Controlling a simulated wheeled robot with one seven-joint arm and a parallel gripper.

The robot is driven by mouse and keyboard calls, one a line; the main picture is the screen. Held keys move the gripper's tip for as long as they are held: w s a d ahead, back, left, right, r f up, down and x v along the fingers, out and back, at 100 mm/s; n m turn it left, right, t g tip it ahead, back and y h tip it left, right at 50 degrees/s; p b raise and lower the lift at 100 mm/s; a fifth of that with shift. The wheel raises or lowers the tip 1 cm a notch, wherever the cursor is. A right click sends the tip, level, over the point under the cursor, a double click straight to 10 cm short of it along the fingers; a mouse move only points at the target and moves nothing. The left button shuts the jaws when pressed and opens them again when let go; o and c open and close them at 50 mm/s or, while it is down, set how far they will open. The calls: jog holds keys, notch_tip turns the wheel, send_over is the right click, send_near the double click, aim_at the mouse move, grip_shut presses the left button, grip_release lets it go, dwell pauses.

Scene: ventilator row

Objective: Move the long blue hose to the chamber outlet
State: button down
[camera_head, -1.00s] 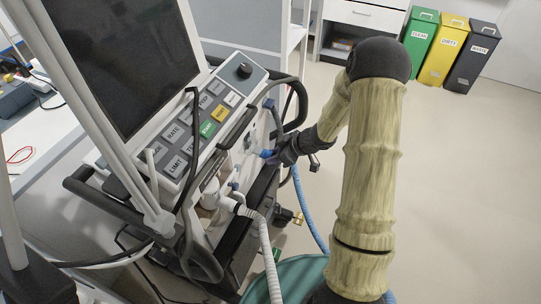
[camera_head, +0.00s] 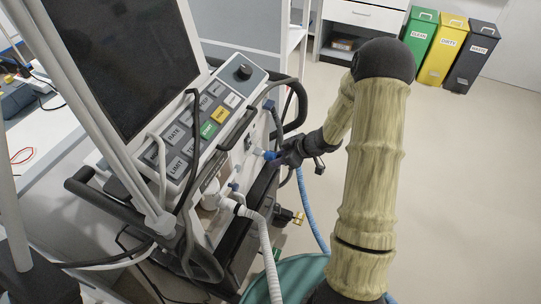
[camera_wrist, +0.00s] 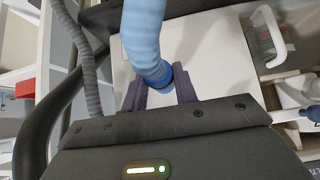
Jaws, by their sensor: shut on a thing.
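The long blue hose (camera_head: 309,215) hangs in a curve beside the ventilator's right side. Its blue end (camera_head: 271,155) is near a port on the ventilator's side face; I cannot tell whether they touch. My gripper (camera_head: 281,157) is shut on this end. In the wrist view, the light blue hose (camera_wrist: 144,30) with its dark cuff sits between my gripper's two fingers (camera_wrist: 160,92). The chamber (camera_head: 212,196) seems to be the clear and white part lower on the ventilator, partly hidden. A white corrugated hose (camera_head: 264,245) runs down from beside it.
The ventilator's button panel (camera_head: 207,130) and dark screen stand left of my gripper. A black rail (camera_head: 297,105) curves close behind it. A green round surface (camera_head: 290,278) is below. Open floor lies to the right, with labelled bins (camera_head: 448,45) far back.

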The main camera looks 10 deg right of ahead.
jog(key=shift+s+d+p, duration=0.35)
jog(key=shift+s+d, duration=0.2)
jog(key=shift+d, duration=0.2)
jog(key=shift+s+d+p, duration=0.3)
jog(key=shift+s+d, duration=0.2)
jog(key=shift+d, duration=0.2)
jog(key=shift+a, duration=0.15)
